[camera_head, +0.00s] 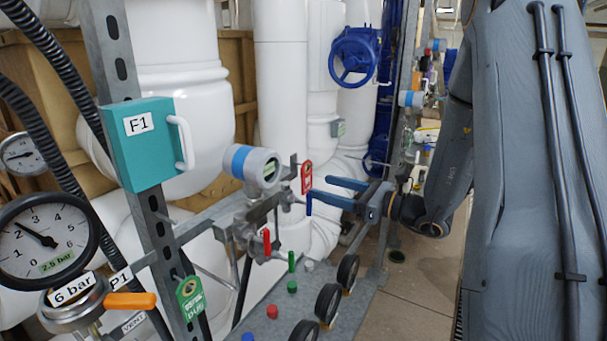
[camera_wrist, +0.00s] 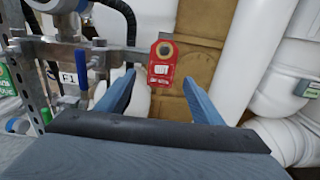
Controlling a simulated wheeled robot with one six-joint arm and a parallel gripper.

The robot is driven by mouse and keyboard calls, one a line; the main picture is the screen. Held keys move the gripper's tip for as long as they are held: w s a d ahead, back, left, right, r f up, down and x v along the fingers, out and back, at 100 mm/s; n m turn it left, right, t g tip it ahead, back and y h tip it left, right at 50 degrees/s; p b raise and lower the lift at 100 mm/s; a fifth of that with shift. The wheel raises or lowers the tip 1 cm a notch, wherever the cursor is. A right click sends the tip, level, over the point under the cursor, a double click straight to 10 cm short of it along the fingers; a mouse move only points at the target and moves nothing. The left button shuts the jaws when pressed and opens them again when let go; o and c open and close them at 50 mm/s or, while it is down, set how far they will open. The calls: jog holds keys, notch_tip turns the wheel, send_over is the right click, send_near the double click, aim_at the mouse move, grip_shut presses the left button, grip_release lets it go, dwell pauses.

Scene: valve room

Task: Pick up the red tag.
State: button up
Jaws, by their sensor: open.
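The red tag (camera_head: 307,178) hangs upright near the end of a grey pipe, right of the blue-banded transmitter in the head view. In the wrist view the red tag (camera_wrist: 162,65) shows a round hole at its top and a white label. My gripper (camera_head: 320,188) points left at the tag, with its blue fingers apart. In the wrist view my gripper (camera_wrist: 158,80) has one finger on each side of the tag's lower part, seemingly short of it. I see no contact. Whether the tag lies between the fingertips in depth I cannot tell.
A blue-handled valve (camera_wrist: 81,66) sits left of the left finger. A transmitter (camera_head: 252,165) and red-handled valve (camera_head: 267,241) stand close by. A green tag (camera_head: 190,298) hangs on the post. White pipes (camera_wrist: 240,50) stand behind. Black wheels (camera_head: 328,303) lie below.

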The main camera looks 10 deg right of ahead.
aim_at(308, 179)
jog(key=p+x, duration=0.1)
jog(key=x, duration=0.1)
jog(key=r+p+x, duration=0.1)
jog(key=x, duration=0.2)
jog(key=shift+w+a+r+p, duration=0.1)
jog(key=shift+w+p, duration=0.15)
jog(key=shift+p, duration=0.15)
jog(key=shift+w+a, duration=0.45)
jog(key=shift+c, duration=0.4)
jog(key=c, duration=0.9)
